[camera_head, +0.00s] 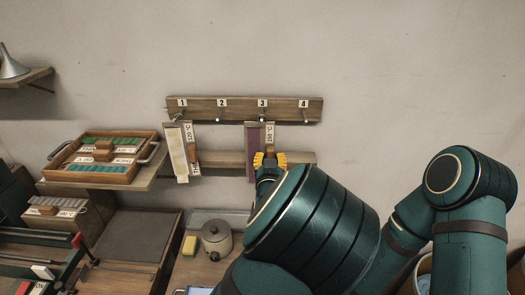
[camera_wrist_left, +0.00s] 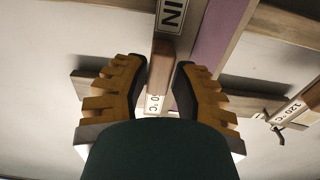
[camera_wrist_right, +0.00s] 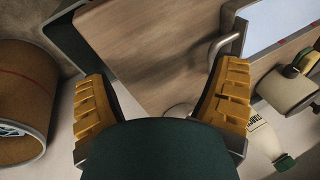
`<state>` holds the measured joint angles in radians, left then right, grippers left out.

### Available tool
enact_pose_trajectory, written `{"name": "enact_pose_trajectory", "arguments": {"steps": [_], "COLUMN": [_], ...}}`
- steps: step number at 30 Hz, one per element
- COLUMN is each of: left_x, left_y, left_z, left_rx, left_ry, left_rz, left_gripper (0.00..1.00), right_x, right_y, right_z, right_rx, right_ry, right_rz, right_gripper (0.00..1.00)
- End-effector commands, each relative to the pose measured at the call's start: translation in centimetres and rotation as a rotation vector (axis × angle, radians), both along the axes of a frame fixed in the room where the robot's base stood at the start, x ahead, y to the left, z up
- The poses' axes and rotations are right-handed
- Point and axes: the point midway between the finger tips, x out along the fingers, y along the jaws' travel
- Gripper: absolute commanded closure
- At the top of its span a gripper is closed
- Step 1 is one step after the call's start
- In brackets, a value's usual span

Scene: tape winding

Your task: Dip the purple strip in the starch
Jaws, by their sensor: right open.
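The purple strip (camera_head: 253,150) hangs upright on its board below hook 3 of the wall rack. It also shows at the upper right in the left wrist view (camera_wrist_left: 217,38). My left gripper (camera_head: 270,158) is at the board's right side.
A pale strip board (camera_head: 176,152) hangs under hook 1. The wall rack (camera_head: 215,103) has numbered hooks. A wooden tray (camera_head: 72,177) sits on the left shelf. A lidded pot (camera_head: 216,241) and a sponge (camera_head: 190,245) stand below. A round brown container (camera_wrist_right: 25,85) is left of my right gripper.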

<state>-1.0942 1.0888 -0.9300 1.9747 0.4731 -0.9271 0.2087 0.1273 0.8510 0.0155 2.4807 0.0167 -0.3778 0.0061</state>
Motion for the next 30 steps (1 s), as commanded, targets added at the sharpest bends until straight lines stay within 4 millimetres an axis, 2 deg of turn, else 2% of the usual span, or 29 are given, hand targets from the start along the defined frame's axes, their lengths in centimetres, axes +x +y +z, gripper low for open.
{"name": "enact_pose_trajectory", "arguments": {"steps": [1, 2, 18, 30], "left_x": [0.0, 0.0, 0.0, 0.0], "left_y": [0.0, 0.0, 0.0, 0.0], "left_z": [0.0, 0.0, 0.1, 1.0], "left_rx": [0.0, 0.0, 0.0, -0.001], "left_ry": [0.0, 0.0, -0.002, -0.002], "left_rz": [0.0, 0.0, 0.0, 0.0], "left_gripper": [0.95, 1.0, 1.0, 1.0], "right_x": [0.0, 0.0, 0.0, 0.0], "right_y": [0.0, 0.0, 0.0, 0.0], "right_z": [0.0, 0.0, 0.0, 0.2], "right_rx": [0.0, 0.0, 0.0, 0.0], "right_ry": [0.0, 0.0, 0.0, 0.0], "right_rz": [0.0, 0.0, 0.0, 0.0], "right_gripper": [0.14, 0.14, 0.14, 0.14]}}
